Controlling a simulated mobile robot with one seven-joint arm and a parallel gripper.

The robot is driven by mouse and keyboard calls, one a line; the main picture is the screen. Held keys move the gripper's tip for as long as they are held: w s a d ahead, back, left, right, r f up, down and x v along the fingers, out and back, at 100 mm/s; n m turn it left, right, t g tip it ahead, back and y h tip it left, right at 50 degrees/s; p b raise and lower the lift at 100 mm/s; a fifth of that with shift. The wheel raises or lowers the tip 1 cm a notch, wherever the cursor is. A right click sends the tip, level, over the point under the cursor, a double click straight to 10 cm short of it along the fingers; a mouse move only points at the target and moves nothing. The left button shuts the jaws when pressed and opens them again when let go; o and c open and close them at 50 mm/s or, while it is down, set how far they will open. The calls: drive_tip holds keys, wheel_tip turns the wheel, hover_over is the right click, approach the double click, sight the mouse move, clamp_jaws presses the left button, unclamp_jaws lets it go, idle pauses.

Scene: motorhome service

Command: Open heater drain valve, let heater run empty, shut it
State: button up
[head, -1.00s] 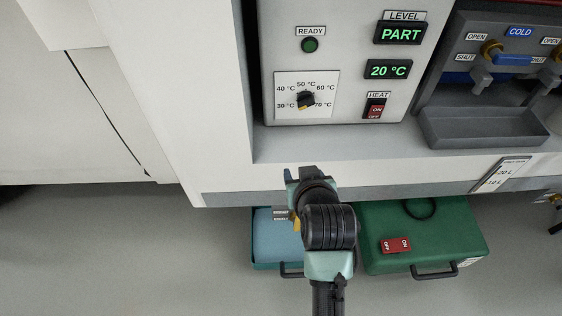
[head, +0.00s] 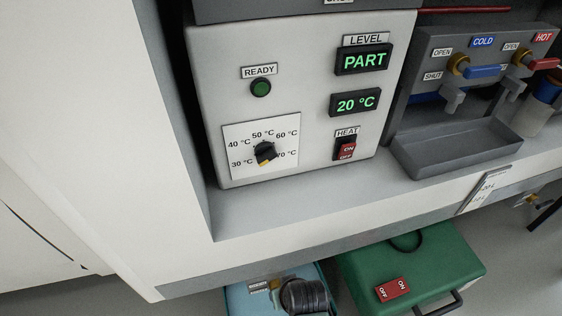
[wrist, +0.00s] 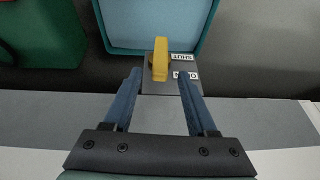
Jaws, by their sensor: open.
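The yellow drain valve lever (wrist: 160,58) stands on a grey plate in the wrist view, with SHUT and OPEN labels (wrist: 183,66) to its right. My gripper (wrist: 162,74) is open, its two blue fingers apart on either side of the lever's line; I cannot tell whether they reach its depth. A light blue tray (wrist: 112,38) lies beyond the lever. In the head view my gripper's wrist shows at the bottom edge, and its fingers are hard to see. The heater panel (head: 207,80) has a level display (head: 363,60) reading PART and a temperature display (head: 356,103) reading 20 °C.
A red heat switch (head: 346,149) and a dial (head: 265,153) are on the panel. The ready lamp (head: 261,88) looks dark green. A green case (head: 440,258) lies on the floor right of the blue tray. Taps over a grey basin (head: 460,145) stand at right.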

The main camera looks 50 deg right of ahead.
drive_tip(key=b+x, duration=0.1)
drive_tip(key=x, duration=0.3)
drive_tip(key=shift+w+f+b, duration=0.15)
drive_tip(key=shift+f+b, duration=0.1)
drive_tip(key=shift+b, duration=0.15)
clamp_jaws()
idle(1.1)
